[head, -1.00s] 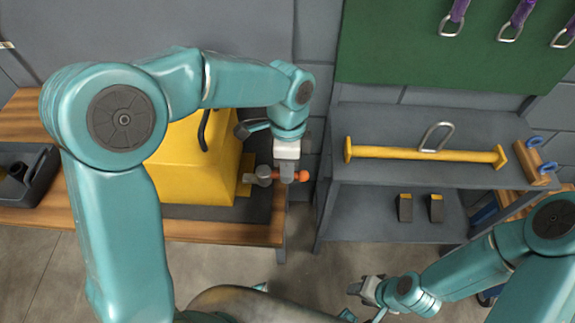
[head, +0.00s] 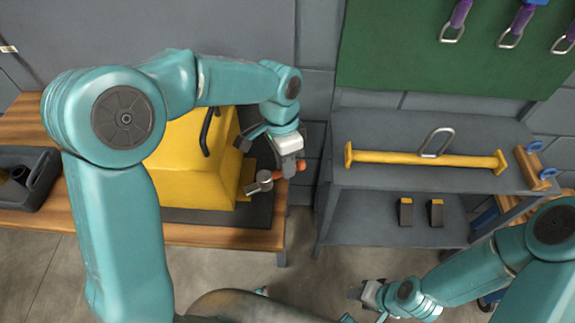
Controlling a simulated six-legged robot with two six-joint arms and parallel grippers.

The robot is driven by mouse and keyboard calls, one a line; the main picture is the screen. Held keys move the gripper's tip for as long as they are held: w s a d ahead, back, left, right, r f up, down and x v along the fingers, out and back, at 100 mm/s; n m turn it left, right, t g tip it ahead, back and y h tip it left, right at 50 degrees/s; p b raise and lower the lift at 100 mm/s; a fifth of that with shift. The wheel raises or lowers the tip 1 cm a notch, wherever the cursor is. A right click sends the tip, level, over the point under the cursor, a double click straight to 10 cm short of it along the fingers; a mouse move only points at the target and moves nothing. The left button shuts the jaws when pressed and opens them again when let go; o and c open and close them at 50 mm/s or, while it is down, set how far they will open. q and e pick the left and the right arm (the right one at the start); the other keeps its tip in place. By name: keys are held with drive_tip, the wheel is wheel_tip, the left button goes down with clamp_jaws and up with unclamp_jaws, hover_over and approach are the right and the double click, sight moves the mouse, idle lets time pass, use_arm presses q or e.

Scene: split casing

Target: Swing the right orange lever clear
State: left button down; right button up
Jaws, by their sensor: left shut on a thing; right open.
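The yellow casing (head: 188,165) stands on a dark mat on the wooden bench at the left, partly hidden by my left arm. The right orange lever (head: 299,166) is at the casing's right side, with a grey round pivot (head: 263,178) beside it. My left gripper (head: 289,170) points down and is shut on the orange lever. The lever slants up to the right from its pivot. My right gripper (head: 362,291) is low over the floor at the lower right, open and empty, away from the casing.
A grey shelf (head: 385,180) stands right of the bench and holds a yellow bar (head: 425,158) with a metal loop. Two dark blocks sit on its lower level. A dark tray (head: 28,180) is at the bench's far left. Purple straps hang on the green board (head: 400,50).

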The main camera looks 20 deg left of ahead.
use_arm(q)
drive_tip(key=a+n, duration=0.1)
drive_tip(key=n, duration=0.1)
drive_tip(key=w+a+n, duration=0.1)
drive_tip(key=n, duration=0.1)
drive_tip(key=shift+n+t, duration=0.3)
drive_tip(key=shift+w+a+n+t+h+b, duration=0.15)
drive_tip(key=shift+a+n+b, duration=0.25)
drive_tip(key=shift+n, duration=0.8)
drive_tip(key=shift+w+a+n+t+h+b, duration=0.15)
drive_tip(key=shift+a+n, duration=0.45)
drive_tip(key=shift+n, duration=0.6)
drive_tip(key=shift+r, duration=0.1)
drive_tip(key=c, duration=1)
unclamp_jaws()
drive_tip(key=shift+s, duration=0.15)
drive_tip(key=a+r, duration=0.1)
drive_tip(key=r, duration=0.4)
drive_tip(key=r+p, duration=0.1)
drive_tip(key=r, duration=0.4)
drive_tip(key=a+r, duration=0.1)
drive_tip(key=r, duration=0.5)
drive_tip(key=shift+a+p, duration=0.3)
drive_tip(key=shift+p, duration=0.1)
